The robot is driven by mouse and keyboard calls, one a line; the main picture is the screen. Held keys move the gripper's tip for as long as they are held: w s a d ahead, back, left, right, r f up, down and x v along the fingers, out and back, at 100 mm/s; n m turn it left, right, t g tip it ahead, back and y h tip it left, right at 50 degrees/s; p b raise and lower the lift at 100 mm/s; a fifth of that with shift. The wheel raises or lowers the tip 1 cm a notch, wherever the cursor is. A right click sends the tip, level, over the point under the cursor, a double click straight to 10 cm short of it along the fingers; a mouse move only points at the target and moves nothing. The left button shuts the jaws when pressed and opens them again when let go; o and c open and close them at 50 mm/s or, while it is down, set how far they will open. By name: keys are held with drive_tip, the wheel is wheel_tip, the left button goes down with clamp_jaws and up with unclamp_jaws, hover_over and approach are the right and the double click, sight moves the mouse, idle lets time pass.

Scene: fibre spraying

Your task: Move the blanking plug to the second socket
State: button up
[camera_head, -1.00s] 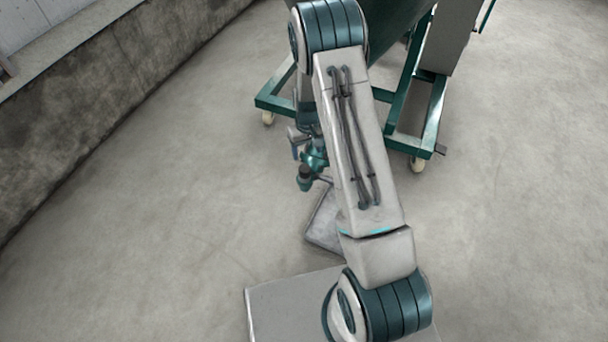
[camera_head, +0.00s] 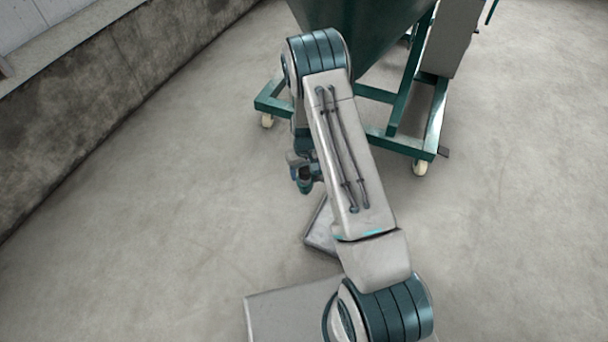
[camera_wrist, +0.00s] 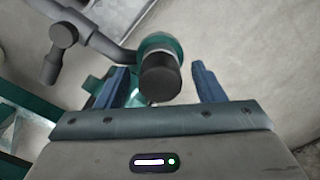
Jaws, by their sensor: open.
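My gripper (camera_wrist: 160,69) is open in the wrist view, with one blue finger on each side of a black round cap. The cap, seemingly the blanking plug (camera_wrist: 160,82), sits on a green round fitting (camera_wrist: 160,43). A grey pipe (camera_wrist: 105,42) runs from the fitting to the upper left, with a dark-ended branch (camera_wrist: 62,36). I cannot tell which part is the second socket. In the head view my arm hides most of this area.
A green hopper (camera_head: 375,35) stands on a green wheeled frame (camera_head: 395,140) behind my arm. A grey cabinet (camera_head: 450,35) is at its right. A low concrete wall (camera_head: 100,110) runs along the left. The floor (camera_head: 180,220) between is clear.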

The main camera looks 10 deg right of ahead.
drive_tip(key=c, duration=1.1)
drive_tip(key=shift+r, duration=0.15)
